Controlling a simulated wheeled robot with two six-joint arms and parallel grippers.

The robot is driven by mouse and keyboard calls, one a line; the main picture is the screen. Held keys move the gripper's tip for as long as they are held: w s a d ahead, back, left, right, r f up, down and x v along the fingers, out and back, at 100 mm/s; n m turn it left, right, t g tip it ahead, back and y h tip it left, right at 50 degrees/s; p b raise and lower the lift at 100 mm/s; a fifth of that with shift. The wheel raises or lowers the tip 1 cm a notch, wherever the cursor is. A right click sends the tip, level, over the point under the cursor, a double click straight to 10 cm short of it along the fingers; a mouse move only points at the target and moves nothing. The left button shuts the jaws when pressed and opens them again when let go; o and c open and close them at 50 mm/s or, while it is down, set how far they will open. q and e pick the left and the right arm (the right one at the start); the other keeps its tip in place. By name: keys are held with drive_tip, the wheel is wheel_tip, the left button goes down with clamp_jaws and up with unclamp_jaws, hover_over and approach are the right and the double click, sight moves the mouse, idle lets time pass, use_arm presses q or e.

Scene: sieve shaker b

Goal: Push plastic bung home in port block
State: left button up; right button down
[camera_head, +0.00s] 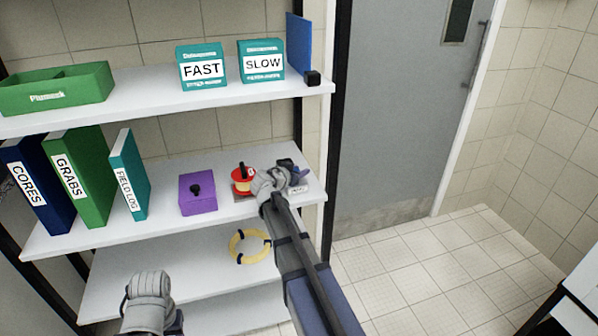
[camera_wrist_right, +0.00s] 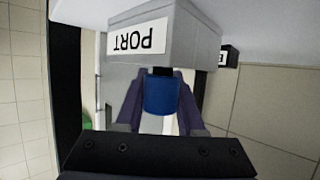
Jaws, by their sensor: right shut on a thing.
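The grey port block (camera_wrist_right: 165,45) carries a white label reading PORT, upside down in the right wrist view. In the head view the block (camera_head: 297,189) sits at the right end of the middle shelf, partly hidden by my right gripper (camera_head: 290,168). In the right wrist view my right gripper (camera_wrist_right: 161,100) has its purple fingers on both sides of a blue bung (camera_wrist_right: 161,96). A short black part shows between the bung and the block's edge. I cannot tell how deep it sits. My left gripper is low at the left in the head view; its fingers do not show clearly.
Left of the block are a red and yellow spool (camera_head: 241,184) and a purple box (camera_head: 197,194) with a black knob. A yellow ring (camera_head: 236,255) lies on the shelf below. Binders stand at the left. The upper shelf (camera_head: 150,96) overhangs.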

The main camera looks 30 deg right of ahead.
drive_tip(key=shift+f+b, duration=0.3)
drive_tip(key=shift+f, duration=0.1)
drive_tip(key=shift+c, duration=2.2)
unclamp_jaws()
drive_tip(key=shift+r, duration=0.1)
drive_tip(key=p+v, duration=0.3)
drive_tip(key=v, duration=0.4)
drive_tip(key=shift+s+a+r, duration=0.15)
drive_tip(key=shift+a, duration=0.15)
drive_tip(key=shift+a, duration=0.1)
